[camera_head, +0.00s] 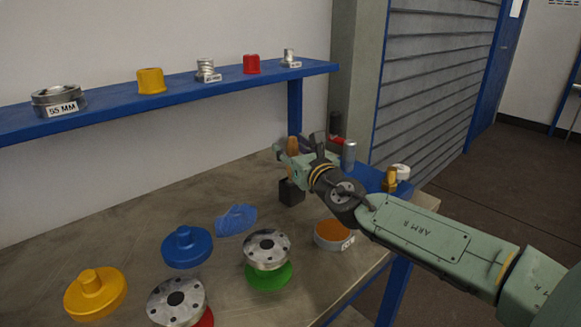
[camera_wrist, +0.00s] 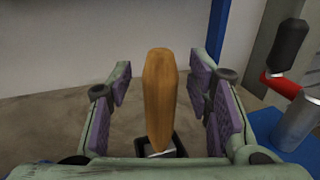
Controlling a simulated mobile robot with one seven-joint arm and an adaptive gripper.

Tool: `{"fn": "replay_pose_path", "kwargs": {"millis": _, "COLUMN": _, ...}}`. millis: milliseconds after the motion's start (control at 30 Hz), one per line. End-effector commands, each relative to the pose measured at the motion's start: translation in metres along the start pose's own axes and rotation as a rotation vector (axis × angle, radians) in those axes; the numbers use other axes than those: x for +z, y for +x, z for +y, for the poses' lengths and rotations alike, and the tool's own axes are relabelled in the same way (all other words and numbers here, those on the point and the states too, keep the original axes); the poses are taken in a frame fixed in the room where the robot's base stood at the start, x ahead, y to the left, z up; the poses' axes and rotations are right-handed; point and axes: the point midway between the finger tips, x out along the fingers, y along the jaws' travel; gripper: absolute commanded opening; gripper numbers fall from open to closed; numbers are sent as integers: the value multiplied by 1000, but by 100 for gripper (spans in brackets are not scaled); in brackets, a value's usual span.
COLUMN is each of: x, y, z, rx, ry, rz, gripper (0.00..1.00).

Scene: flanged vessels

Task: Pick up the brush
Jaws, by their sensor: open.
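The brush shows as an upright wooden handle (camera_wrist: 160,95) in the wrist view, rising from a small dark holder (camera_wrist: 178,146). In the head view the handle (camera_head: 293,145) shows partly behind my gripper, and the black holder (camera_head: 291,192) stands on the table below it. My gripper (camera_head: 298,147) is open at the handle. In the wrist view its purple-padded fingers (camera_wrist: 166,90) stand on both sides of the handle, with a gap visible on each side. The brush's lower end is hidden in the holder.
A blue tray (camera_head: 368,178) right of the holder carries a grey cylinder (camera_head: 349,155) and other items. Flanges, coloured caps and a blue cloth-like piece (camera_head: 236,220) lie on the table (camera_head: 130,235). A blue shelf (camera_head: 130,107) with several parts runs along the wall.

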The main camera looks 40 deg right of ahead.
Motion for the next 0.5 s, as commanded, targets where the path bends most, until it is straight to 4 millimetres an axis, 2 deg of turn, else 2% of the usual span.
{"fn": "replay_pose_path", "kwargs": {"millis": 67, "x": 0, "y": 0, "z": 0, "rx": 0, "ry": 0, "rz": 0, "gripper": 46}}
{"fn": "replay_pose_path", "kwargs": {"millis": 500, "x": 0, "y": 0, "z": 0, "rx": 0, "ry": 0, "rz": 0, "gripper": 17}}
